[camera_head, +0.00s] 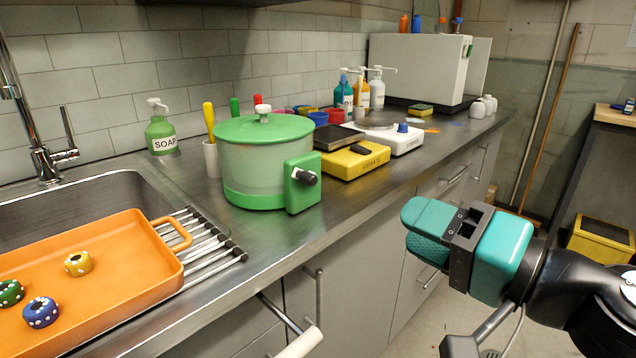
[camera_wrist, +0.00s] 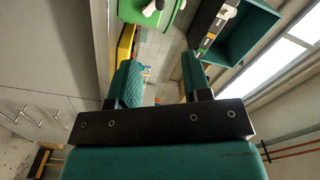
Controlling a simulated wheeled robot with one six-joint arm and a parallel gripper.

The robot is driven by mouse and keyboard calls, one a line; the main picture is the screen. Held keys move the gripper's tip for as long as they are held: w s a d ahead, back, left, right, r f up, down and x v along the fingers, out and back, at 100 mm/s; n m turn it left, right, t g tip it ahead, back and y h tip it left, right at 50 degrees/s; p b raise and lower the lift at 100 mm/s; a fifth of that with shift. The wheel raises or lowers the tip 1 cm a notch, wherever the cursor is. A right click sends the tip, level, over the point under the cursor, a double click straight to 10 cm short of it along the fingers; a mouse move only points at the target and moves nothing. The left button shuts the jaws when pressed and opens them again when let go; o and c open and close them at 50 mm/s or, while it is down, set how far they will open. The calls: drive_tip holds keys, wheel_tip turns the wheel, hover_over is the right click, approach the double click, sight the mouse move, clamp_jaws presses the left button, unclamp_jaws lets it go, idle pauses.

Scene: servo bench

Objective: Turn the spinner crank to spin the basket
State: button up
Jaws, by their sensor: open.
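The spinner (camera_head: 262,165) stands on the metal counter, with a green lid, a whitish knob on top, a pale see-through body and a green base. The basket inside is not clearly visible. My gripper (camera_head: 412,232) is open and empty, to the right of the spinner, out in front of the counter edge and apart from the crank. In the wrist view my two teal fingers (camera_wrist: 160,85) stand apart with nothing between them.
An orange tray (camera_head: 120,300) with several dotted rings lies over the sink at left. A soap bottle (camera_head: 161,133) and a cup (camera_head: 211,158) stand left of the spinner. A yellow scale (camera_head: 352,162) stands close to its right. Air between my gripper and the spinner is clear.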

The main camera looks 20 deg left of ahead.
drive_tip(key=n, duration=0.7)
drive_tip(key=n+p, duration=0.9)
drive_tip(key=n, duration=0.6)
approach(315, 181)
drive_tip(key=x, duration=0.9)
drive_tip(key=shift+w+a+r, duration=0.1)
drive_tip(key=shift+a+r, duration=0.05)
drive_tip(key=shift+a, duration=0.2)
drive_tip(key=shift+w+a, duration=0.2)
drive_tip(key=shift+a, duration=0.2)
clamp_jaws()
